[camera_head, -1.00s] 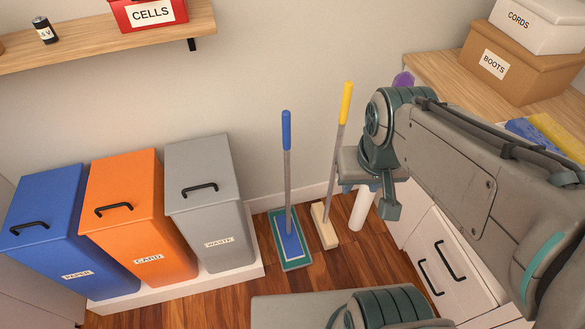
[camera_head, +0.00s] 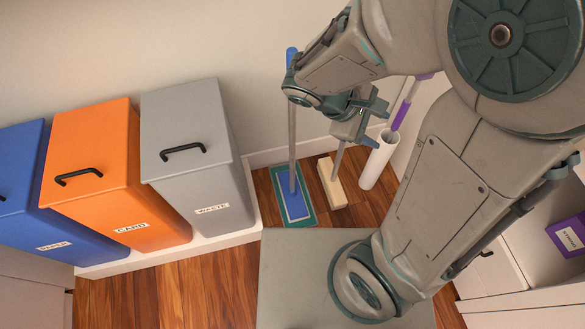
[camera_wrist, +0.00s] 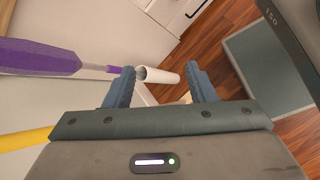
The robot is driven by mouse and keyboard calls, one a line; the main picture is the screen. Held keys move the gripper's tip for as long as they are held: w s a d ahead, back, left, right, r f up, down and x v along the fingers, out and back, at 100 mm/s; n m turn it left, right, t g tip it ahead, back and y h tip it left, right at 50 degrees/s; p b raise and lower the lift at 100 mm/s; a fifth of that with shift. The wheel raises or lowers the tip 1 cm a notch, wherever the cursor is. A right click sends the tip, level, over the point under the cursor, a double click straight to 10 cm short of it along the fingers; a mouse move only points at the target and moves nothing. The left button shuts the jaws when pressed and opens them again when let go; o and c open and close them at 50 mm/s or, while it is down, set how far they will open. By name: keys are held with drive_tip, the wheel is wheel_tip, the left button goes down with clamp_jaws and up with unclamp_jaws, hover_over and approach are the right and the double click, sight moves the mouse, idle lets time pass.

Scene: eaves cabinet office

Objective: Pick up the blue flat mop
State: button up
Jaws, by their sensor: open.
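The blue flat mop stands upright near the wall in the head view. Its flat blue head with a teal border (camera_head: 294,207) rests on the wood floor, and its grey pole rises to a blue grip. My arm hides part of the pole's upper end. My gripper (camera_head: 368,120) is to the right of the mop pole, above the floor and near the yellow-handled broom. In the wrist view my gripper (camera_wrist: 161,80) has its two fingers apart with nothing held between them. The blue mop cannot be made out in the wrist view.
A pale broom head (camera_head: 332,183) stands right of the mop; its yellow handle (camera_wrist: 25,138) shows in the wrist view. A white tube (camera_head: 379,160) and a purple handle (camera_head: 402,115) are further right. The grey waste bin (camera_head: 200,160) stands left on a white plinth.

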drive_tip(key=w+a+f+n+t+h+b, duration=0.3)
drive_tip(key=w+a+f+n+t+b, duration=0.35)
drive_tip(key=f+n, duration=0.25)
drive_tip(key=n+t+y+b, duration=0.55)
drive_tip(key=n+t, duration=0.35)
drive_tip(key=n, duration=0.2)
approach(290, 105)
drive_tip(key=x, duration=0.7)
drive_tip(key=shift+w+d+b, duration=0.15)
drive_tip(key=shift+w+b, duration=0.2)
drive_tip(key=x, duration=0.2)
drive_tip(key=b+x, duration=0.1)
drive_tip(key=x, duration=0.2)
drive_tip(key=shift+w+d+r, duration=0.1)
drive_tip(key=shift+w+r, duration=0.15)
drive_tip(key=shift+r, duration=0.1)
drive_tip(key=c, duration=1.1)
